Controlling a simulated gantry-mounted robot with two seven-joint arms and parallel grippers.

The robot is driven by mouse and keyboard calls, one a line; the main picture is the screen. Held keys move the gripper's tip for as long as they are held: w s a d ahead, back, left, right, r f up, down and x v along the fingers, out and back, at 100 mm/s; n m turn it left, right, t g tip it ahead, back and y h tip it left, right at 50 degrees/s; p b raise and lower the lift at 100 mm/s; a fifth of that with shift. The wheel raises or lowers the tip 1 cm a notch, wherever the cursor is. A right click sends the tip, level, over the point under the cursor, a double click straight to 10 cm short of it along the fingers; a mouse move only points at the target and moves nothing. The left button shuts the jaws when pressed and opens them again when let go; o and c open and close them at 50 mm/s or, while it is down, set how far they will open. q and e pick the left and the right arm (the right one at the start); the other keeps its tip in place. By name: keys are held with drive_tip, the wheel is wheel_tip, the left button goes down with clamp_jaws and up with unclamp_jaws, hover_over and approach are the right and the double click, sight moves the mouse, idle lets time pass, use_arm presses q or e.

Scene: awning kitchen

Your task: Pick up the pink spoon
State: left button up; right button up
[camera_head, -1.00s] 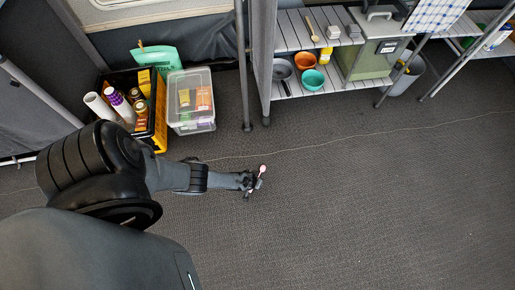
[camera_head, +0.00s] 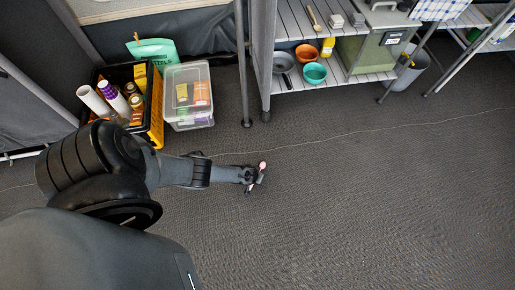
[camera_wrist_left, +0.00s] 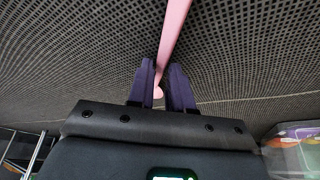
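The pink spoon (camera_head: 262,165) is at my left gripper (camera_head: 257,178), over the dark floor in the middle of the head view. In the left wrist view, the long pink handle (camera_wrist_left: 173,28) runs from the top edge down between the two dark fingers of my left gripper (camera_wrist_left: 162,85). The fingers are close together on either side of it, and a rounded pink end shows between them. The gripper appears shut on the spoon. Whether the spoon is clear of the floor cannot be told. My right gripper is not in view.
A black and yellow crate (camera_head: 157,128) of bottles and a clear plastic box (camera_head: 190,122) stand left of the gripper. A shelf (camera_head: 350,78) with bowls and a pan stands at the back. A grey bucket (camera_head: 406,84) is beside it. The floor (camera_head: 380,210) to the right is clear.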

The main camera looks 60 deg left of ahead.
use_arm(q)
clamp_jaws()
drive_tip(key=shift+r, duration=0.15)
